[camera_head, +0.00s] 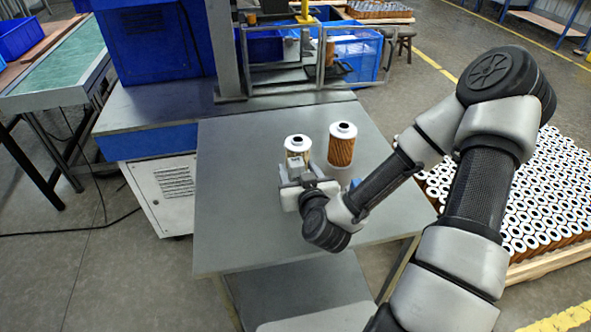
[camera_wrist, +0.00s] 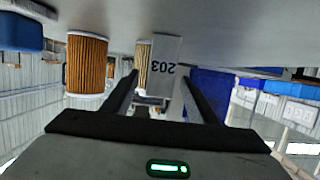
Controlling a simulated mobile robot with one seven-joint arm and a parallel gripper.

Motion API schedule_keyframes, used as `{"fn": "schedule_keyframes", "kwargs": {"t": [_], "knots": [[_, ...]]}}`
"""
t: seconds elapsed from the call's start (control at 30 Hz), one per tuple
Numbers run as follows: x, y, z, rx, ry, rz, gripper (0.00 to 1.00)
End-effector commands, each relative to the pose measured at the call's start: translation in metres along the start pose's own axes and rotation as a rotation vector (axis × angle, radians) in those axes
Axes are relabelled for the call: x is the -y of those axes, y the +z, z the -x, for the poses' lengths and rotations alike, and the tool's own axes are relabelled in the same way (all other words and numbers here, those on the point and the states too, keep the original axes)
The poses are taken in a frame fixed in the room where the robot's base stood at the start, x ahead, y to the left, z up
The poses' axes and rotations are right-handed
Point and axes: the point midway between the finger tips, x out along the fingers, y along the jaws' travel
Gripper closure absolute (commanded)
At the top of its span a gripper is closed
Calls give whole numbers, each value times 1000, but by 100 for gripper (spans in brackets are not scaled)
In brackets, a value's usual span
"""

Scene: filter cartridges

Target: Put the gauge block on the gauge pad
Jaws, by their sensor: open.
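In the head view my gripper (camera_head: 294,174) is low over the grey table, open, in front of the pale filter cartridge (camera_head: 297,146). A small blue item (camera_head: 355,183) is on the table to its right, partly hidden by my arm, and also at the wrist view's upper left (camera_wrist: 20,33). I cannot make out the gauge pad for certain.
A brown pleated cartridge (camera_head: 341,148) stands upright behind and right of my gripper. The grey table (camera_head: 235,215) is bare at left and front. A metal frame and blue bins (camera_head: 352,50) stand beyond its back edge. A pallet of cartridges (camera_head: 530,195) is on the floor at right.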

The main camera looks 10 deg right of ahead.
Motion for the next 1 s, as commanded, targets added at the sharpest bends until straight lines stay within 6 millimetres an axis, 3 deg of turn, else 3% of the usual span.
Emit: {"fn": "schedule_keyframes", "kwargs": {"t": [0.13,0.43,0.77,1.0], "knots": [[0,0,0,0,0,0,50],[0,0,0,0,0,0,100],[0,-5,1,-4,0,1,100],[0,-32,9,-6,-1,4,100]]}}
